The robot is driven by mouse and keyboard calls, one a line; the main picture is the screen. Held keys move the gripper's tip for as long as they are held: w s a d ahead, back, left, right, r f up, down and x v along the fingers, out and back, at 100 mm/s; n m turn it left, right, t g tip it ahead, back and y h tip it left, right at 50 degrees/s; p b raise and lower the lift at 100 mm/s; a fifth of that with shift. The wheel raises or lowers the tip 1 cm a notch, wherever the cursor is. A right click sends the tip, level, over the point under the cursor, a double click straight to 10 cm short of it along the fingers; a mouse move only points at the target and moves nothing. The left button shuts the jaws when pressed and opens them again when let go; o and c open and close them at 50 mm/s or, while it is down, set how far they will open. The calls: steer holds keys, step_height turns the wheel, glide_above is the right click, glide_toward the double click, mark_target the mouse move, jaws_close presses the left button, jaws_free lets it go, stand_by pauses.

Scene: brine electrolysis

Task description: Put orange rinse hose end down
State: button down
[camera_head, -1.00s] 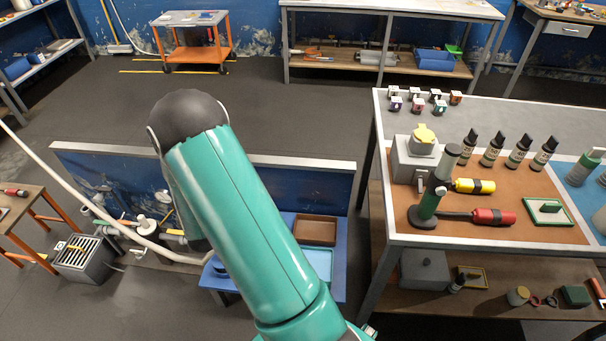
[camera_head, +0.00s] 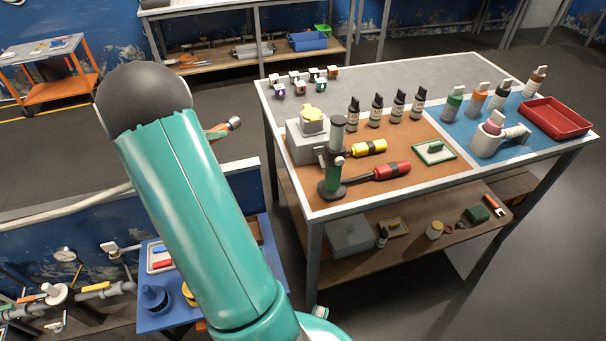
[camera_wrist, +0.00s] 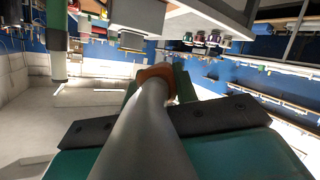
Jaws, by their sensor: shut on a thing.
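The orange rinse hose end shows in the wrist view as a grey tube (camera_wrist: 150,120) with an orange collar (camera_wrist: 157,73). My gripper (camera_wrist: 158,86) is shut around it, with the tube running between the fingers. The rest of my gripper is hidden behind the arm there. A pale hose (camera_head: 65,209) runs from the left edge to behind the arm.
The workbench (camera_head: 440,210) on the right carries bottles, a stand with yellow and red handled clamps, and a red tray (camera_head: 556,118). A blue table (camera_head: 152,322) with a small tray stands below my arm. Open floor (camera_head: 215,85) lies behind my arm.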

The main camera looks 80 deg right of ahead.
steer(key=s+d+r+m+g+y, duration=0.15)
steer(key=s+m+g+y, duration=0.35)
steer(key=s, duration=0.5)
steer(key=shift+m+t, duration=0.3)
steer(key=shift+t, duration=0.1)
steer(key=s+d+f, duration=0.1)
steer(key=s+f, duration=0.1)
steer(key=s, duration=0.2)
steer(key=s+d+f, duration=0.1)
steer(key=s+f, duration=0.2)
steer(key=s, duration=0.1)
steer(key=s+d+f, duration=0.1)
steer(key=s+f, duration=0.2)
steer(key=s, duration=0.1)
steer(key=shift+d+f, duration=0.15)
steer(key=shift+d, duration=0.1)
steer(key=shift+s+f, duration=0.15)
steer(key=shift+f, duration=0.75)
steer(key=shift+s+f, duration=0.15)
steer(key=shift+f, duration=0.7)
steer(key=shift+f, duration=0.2)
steer(key=c, duration=1.4)
jaws_free()
steer(key=shift+o, duration=0.2)
